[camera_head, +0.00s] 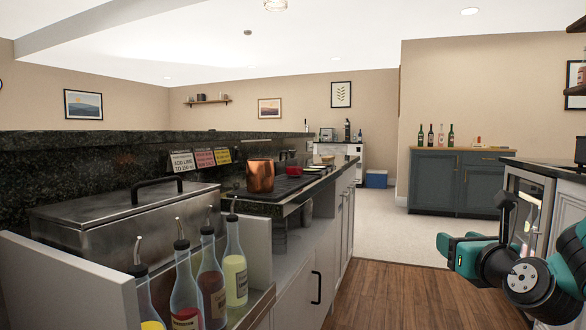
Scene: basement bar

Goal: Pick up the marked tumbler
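A copper tumbler (260,176) stands upright on the bar counter, left of the picture's middle, near a dark mat. I see no clear mark on it at this size, and I cannot tell whether it is the marked tumbler. My gripper (452,252), teal and black, is at the right side of the picture, well apart from the copper tumbler and over the floor side. Its fingers point left; the view does not show whether they are open or shut. I see nothing held.
Several bottles with pour spouts (235,262) stand in a rack at the front left, beside a steel lidded bin (130,215). A red item (294,171) is behind the tumbler. The wooden floor (400,297) between counters is clear. A glass-door cabinet (525,205) stands right.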

